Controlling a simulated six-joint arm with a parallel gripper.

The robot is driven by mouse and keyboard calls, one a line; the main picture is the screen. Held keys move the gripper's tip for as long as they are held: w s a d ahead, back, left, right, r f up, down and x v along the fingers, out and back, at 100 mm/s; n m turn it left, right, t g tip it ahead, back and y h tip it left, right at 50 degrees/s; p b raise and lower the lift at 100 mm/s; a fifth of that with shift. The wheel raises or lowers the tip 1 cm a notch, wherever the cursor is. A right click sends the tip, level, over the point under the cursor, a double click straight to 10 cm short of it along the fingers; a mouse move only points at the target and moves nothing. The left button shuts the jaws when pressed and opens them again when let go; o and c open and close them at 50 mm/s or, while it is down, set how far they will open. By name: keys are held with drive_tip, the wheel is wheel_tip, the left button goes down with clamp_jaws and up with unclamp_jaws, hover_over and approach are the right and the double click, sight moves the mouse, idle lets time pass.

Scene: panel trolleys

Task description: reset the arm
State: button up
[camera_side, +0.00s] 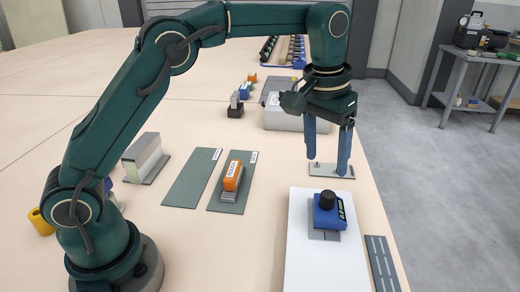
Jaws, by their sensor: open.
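My gripper (328,153) has two blue fingers and points straight down near the right edge of the table. Its fingers are apart with nothing between them. The fingertips appear over or close to a small grey metal plate (322,172) on the table; I cannot tell whether they touch it. In front of the gripper, a blue block with a black knob (327,207) sits on a grey piece on a white board (303,262). My green arm arches over the table from the lower left.
An orange-topped block (233,176) stands on the right one of two grey-green plates, and the left plate (190,178) is bare. A metal profile (146,157) stands at left. A grey case (285,118) is behind the gripper. A slotted dark strip (381,262) lies at the right edge.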

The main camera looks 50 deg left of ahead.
drive_tip(key=s+a+r+t, duration=0.3)
drive_tip(key=s+a+r, duration=0.2)
drive_tip(key=s+r, duration=0.45)
drive_tip(key=s+a+f, duration=0.1)
drive_tip(key=s+f, duration=0.7)
drive_tip(key=s, duration=0.3)
drive_tip(key=shift+s+a+t, duration=0.2)
drive_tip(key=shift+a+t, duration=0.2)
drive_tip(key=o, duration=0.4)
drive_tip(key=shift+s+f, duration=0.15)
drive_tip(key=shift+f, duration=0.25)
drive_tip(key=shift+c, duration=0.2)
drive_tip(key=shift+o, duration=0.6)
drive_tip(key=w+d+r+n+g+h, duration=0.1)
drive_tip(key=w+d+r+n, duration=0.25)
drive_tip(key=w+r, duration=0.35)
drive_tip(key=w+d+r+n+g+h, duration=0.1)
drive_tip(key=w+d+r+n, duration=0.1)
drive_tip(key=w+r+n, duration=0.5)
drive_tip(key=w+d+f, duration=0.1)
drive_tip(key=w+f, duration=0.1)
drive_tip(key=f, duration=0.3)
drive_tip(key=w+d+f+m+g, duration=0.1)
drive_tip(key=w+f, duration=0.2)
drive_tip(key=f, duration=0.3)
drive_tip(key=w+d+f+m, duration=0.1)
drive_tip(key=w+f, duration=0.1)
drive_tip(key=f, duration=0.3)
drive_tip(key=shift+w+d+f, duration=0.35)
